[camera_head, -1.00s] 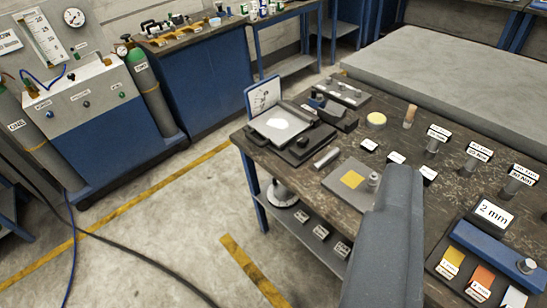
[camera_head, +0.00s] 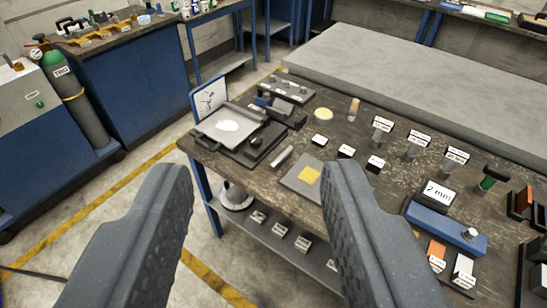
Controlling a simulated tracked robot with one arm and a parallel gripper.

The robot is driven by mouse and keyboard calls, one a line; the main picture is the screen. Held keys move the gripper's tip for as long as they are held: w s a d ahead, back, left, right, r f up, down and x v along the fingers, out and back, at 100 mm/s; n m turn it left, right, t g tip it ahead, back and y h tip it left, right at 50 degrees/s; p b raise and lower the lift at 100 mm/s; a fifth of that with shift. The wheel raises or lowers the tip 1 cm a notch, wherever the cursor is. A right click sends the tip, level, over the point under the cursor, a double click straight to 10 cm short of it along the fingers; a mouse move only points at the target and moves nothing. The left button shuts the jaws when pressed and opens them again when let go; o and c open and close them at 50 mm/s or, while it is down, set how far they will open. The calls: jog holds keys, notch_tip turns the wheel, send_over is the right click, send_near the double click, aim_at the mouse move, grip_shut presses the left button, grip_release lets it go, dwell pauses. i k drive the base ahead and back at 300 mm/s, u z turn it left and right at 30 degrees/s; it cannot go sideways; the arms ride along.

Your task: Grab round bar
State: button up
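A short grey metal round bar (camera_head: 281,158) lies on the worn dark workbench (camera_head: 345,145) near its front edge. Nothing is held.
The black device (camera_head: 228,128) stands left of the bar, and the grey plate (camera_head: 300,181) is at its right. A blue tool with a "2 mm" card (camera_head: 438,192) is at the right. A large grey slab (camera_head: 420,85) lies behind. Open floor (camera_head: 120,180) is at the left.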

aim_at(288, 149)
jog(key=u, duration=0.05)
jog(key=i, duration=0.95)
jog(key=z, duration=0.1)
